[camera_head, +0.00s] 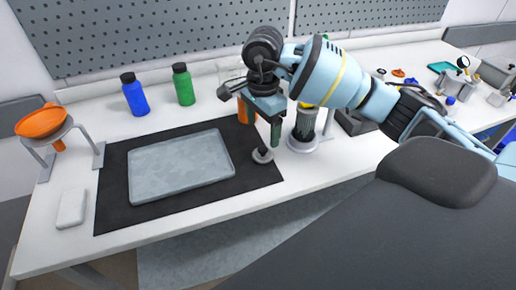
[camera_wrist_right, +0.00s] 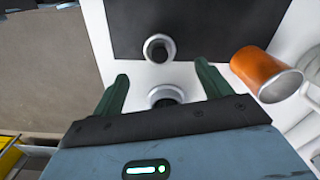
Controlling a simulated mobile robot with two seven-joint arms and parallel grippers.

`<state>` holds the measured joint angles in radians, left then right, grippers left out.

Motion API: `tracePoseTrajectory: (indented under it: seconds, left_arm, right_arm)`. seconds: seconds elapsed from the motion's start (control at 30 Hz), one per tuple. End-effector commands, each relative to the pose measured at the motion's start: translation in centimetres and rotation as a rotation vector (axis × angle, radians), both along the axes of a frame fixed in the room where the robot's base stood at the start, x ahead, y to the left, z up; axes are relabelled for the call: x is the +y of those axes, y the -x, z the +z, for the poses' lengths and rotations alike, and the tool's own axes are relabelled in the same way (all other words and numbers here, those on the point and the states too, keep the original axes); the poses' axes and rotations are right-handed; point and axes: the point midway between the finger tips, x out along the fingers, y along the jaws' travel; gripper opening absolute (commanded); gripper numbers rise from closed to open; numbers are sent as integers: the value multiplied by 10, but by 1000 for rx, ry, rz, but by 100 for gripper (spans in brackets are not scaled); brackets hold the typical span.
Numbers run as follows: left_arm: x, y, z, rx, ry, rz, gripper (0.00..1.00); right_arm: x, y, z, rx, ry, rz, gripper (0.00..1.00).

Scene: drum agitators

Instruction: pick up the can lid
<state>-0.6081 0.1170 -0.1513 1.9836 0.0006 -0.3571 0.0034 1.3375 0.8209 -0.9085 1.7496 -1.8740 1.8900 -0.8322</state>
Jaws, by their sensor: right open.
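A small round silver lid with a black knob (camera_head: 262,155) lies by the right edge of the dark mat (camera_head: 110,205). The lid also shows in the wrist view (camera_wrist_right: 159,40), just beyond my fingertips. A second round silver piece with a dark centre (camera_wrist_right: 164,92) shows between my fingers, partly hidden by the gripper body; I cannot tell which piece is the can lid. My right gripper (camera_head: 260,123) is open above the mat's right edge, with its dark green fingers apart in the wrist view (camera_wrist_right: 162,70). It holds nothing. My left gripper is out of view.
An orange can (camera_wrist_right: 262,70) stands close to my right finger. A dark cylinder on a round silver base (camera_head: 303,143) stands right of the gripper. A grey tray (camera_head: 180,165) lies on the mat. Blue (camera_head: 135,97) and green (camera_head: 184,86) bottles and an orange funnel (camera_head: 42,122) stand farther left.

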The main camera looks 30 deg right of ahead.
Motion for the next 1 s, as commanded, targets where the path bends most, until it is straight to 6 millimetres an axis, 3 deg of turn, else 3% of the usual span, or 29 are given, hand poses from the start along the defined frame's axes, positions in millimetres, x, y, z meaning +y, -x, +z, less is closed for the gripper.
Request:
tracePoseTrajectory:
  seconds: [0.13,0.53,0.8,1.0]
  left_arm:
    - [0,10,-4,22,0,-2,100]
    - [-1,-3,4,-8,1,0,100]
    - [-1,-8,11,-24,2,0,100]
    - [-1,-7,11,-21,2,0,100]
  right_arm:
    - [1,0,-9,1,-2,-1,77]
    - [1,1,-34,2,-3,0,77]
    - [2,1,-70,1,-4,0,77]
    - [1,1,-78,-1,-4,1,77]
